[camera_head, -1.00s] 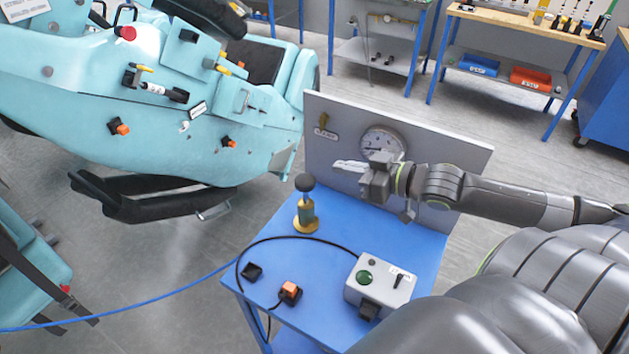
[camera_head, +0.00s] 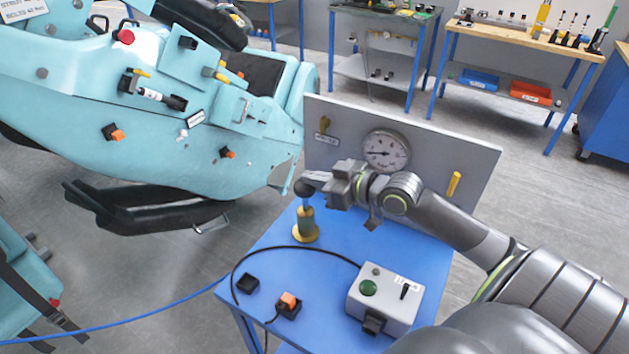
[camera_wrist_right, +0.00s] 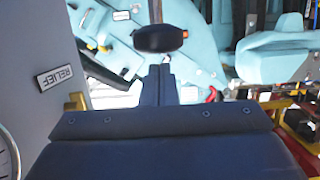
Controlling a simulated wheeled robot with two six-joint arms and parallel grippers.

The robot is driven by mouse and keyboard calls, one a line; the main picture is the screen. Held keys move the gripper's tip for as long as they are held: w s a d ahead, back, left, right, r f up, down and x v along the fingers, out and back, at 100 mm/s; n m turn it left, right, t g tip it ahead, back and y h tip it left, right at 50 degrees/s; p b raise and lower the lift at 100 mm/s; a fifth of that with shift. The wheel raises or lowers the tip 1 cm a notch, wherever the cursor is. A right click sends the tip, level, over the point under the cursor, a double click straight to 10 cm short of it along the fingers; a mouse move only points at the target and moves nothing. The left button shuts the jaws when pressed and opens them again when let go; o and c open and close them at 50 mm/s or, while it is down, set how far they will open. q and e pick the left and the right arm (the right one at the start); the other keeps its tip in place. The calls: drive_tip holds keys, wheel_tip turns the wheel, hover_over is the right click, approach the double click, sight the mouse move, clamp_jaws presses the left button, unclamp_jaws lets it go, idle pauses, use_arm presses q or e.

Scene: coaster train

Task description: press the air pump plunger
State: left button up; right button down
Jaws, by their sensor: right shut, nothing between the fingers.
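The air pump (camera_head: 306,222) stands upright on the blue cart, with a yellow base and a dark round plunger knob (camera_head: 303,188) on top. My right gripper (camera_head: 318,180) is shut and empty, its fingertips pointing left right at the knob. In the head view the fingertips overlap the knob's right side; I cannot tell whether they touch. In the right wrist view the black knob (camera_wrist_right: 160,38) shows just beyond the closed fingertips (camera_wrist_right: 160,70). My left gripper is not in view.
A control box (camera_head: 386,295) and an orange-topped switch (camera_head: 289,303) sit on the blue cart (camera_head: 330,318). The turquoise coaster car (camera_head: 190,140) is left.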

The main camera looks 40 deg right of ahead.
drive_tip(key=shift+f, duration=0.35)
wheel_tip(320, 180, down, 6)
drive_tip(key=b, duration=0.5)
drive_tip(key=shift+b, duration=0.35)
drive_tip(key=shift+r, duration=0.15)
